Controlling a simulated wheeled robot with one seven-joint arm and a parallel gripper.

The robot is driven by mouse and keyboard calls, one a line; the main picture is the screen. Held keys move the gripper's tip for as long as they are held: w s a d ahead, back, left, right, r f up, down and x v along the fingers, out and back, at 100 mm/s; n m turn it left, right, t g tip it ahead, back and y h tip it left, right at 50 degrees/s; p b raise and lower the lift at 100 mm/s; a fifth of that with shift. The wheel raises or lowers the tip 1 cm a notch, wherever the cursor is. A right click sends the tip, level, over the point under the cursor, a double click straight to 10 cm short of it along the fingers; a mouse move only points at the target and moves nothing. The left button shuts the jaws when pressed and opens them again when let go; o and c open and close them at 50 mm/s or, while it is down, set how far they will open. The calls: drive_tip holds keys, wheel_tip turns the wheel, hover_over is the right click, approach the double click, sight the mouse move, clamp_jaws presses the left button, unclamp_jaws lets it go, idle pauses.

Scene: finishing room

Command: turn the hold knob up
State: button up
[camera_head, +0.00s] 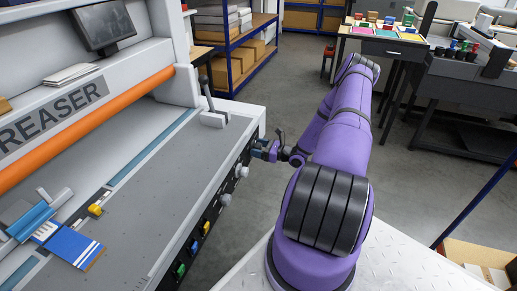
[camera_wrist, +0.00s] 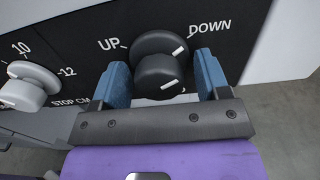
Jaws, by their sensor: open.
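The hold knob (camera_wrist: 158,74) is black and round, on the dark front panel between the printed words UP and DOWN. A white line on its rear part points up and right, toward DOWN; its front part has another short white mark. My gripper (camera_wrist: 161,65) is open, with one blue finger on each side of the knob. I cannot tell whether either finger touches it. In the head view my gripper (camera_head: 264,151) is at the far end of the creaser's front panel; the knob is not discernible there.
A light grey numbered knob (camera_wrist: 30,86) labelled STOP CM is left of my gripper. In the head view, pale knobs (camera_head: 241,171) and coloured controls (camera_head: 181,270) line the panel nearer to me. The creaser's grey bed (camera_head: 150,190) lies left; open floor lies right of the panel.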

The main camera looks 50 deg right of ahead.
drive_tip(key=c, duration=0.9)
